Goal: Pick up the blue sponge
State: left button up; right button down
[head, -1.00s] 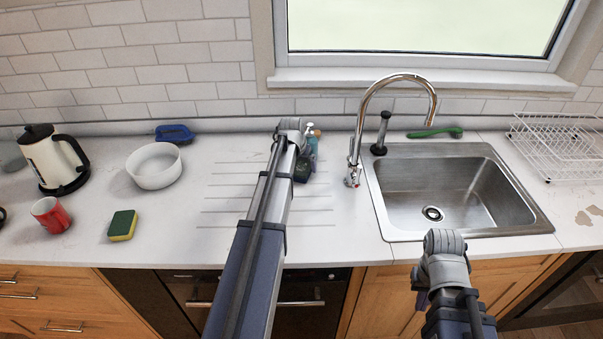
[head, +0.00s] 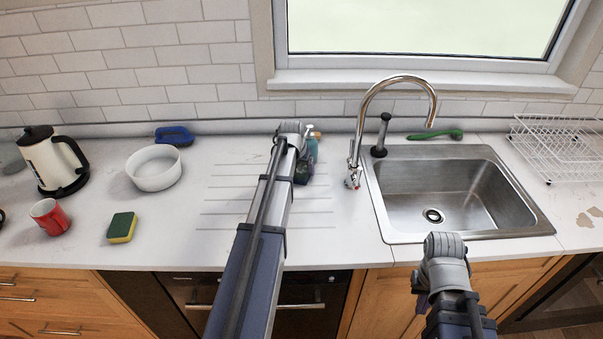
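No plainly blue sponge shows in the head view. A sponge with a dark green top and a yellow side (head: 122,227) lies flat on the counter at left. A blue object with a handle, perhaps a brush (head: 174,136), is by the back wall. The end of my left arm (head: 290,130) is over the back of the counter, beside a bluish bottle (head: 313,148). A dark shape (head: 303,171) beside it is partly hidden, and I cannot tell what it is. The end of my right arm (head: 443,248) is in front of the sink. Neither gripper's fingers show clearly.
A white bowl (head: 153,168), a kettle (head: 54,162) and a red mug (head: 49,216) stand at left. The sink (head: 455,195), its tap (head: 358,135) and a dish rack (head: 560,150) are at right. A green brush (head: 436,134) lies behind the sink.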

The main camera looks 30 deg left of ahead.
aim_at(303, 166)
pick_arm(q)
jog(key=shift+c, duration=1)
jog(key=shift+r, duration=0.25)
notch_tip(303, 166, up, 2)
jog(key=p, duration=0.3)
jog(key=shift+r, duration=0.15)
jog(key=shift+r+p, duration=0.85)
jog(key=shift+r, duration=0.05)
jog(key=s+d, duration=0.1)
jog(key=s, duration=0.5)
jog(key=s+d, duration=0.1)
jog(key=s, duration=0.4)
jog(key=s+d, duration=0.1)
jog(key=s, duration=0.5)
jog(key=shift+s+d+f+b, duration=0.3)
jog(key=shift+s+b, duration=0.05)
